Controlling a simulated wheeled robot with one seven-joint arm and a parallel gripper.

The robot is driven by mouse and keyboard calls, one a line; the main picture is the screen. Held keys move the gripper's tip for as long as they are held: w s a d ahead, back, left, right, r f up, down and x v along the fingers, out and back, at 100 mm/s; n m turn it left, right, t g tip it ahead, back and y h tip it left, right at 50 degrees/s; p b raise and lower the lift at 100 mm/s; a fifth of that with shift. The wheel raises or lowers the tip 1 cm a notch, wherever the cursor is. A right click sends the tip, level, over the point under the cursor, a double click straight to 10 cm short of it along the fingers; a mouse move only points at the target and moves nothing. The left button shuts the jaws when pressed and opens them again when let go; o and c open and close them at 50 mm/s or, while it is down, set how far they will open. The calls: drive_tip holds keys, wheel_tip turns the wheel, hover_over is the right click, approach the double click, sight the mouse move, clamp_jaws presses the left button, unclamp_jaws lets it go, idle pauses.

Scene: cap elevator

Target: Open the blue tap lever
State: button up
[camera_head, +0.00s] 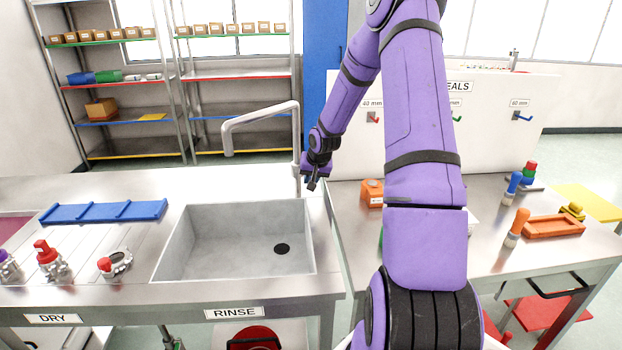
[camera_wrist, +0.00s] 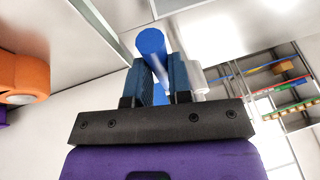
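The grey tap (camera_head: 262,110) stands at the right rear of the sink, its spout bent over the basin. My gripper (camera_head: 312,184) is beside the lower part of the tap, pointing down. The blue tap lever (camera_wrist: 152,42) shows in the wrist view as a short blue cylinder, its round end just beyond my fingertips. My gripper's two dark blue fingers (camera_wrist: 160,75) lie on either side of it with a narrow gap. I cannot tell whether they press on it. In the head view the lever is not clearly visible near my gripper.
The sink (camera_head: 240,240) is empty. A blue rack (camera_head: 104,212) and several red- and purple-topped fittings are on the counter to its left. An orange block (camera_head: 372,192) is right of my gripper. An orange tray (camera_head: 552,227) and coloured pegs are on the right table.

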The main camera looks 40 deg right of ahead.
clamp_jaws()
drive_tip(key=shift+r, duration=0.1)
drive_tip(key=shift+w+d+r+g+y, duration=0.15)
drive_tip(key=shift+r+g+y, duration=0.2)
drive_tip(key=shift+r+g, duration=0.15)
drive_tip(key=shift+w+d+r+g+y, duration=0.1)
drive_tip(key=shift+w+r+g+y, duration=0.05)
drive_tip(key=shift+r+g+y, duration=0.3)
drive_tip(key=shift+w+d+r+m+g+y, duration=0.2)
drive_tip(key=shift+w+r+g+y, duration=0.1)
drive_tip(key=shift+r+g+y, duration=0.3)
drive_tip(key=shift+w+d+r+m+g+y, duration=0.1)
drive_tip(key=shift+w+d+r+g+y, duration=0.2)
drive_tip(key=shift+r+g, duration=0.45)
drive_tip(key=o, duration=0.7)
unclamp_jaws()
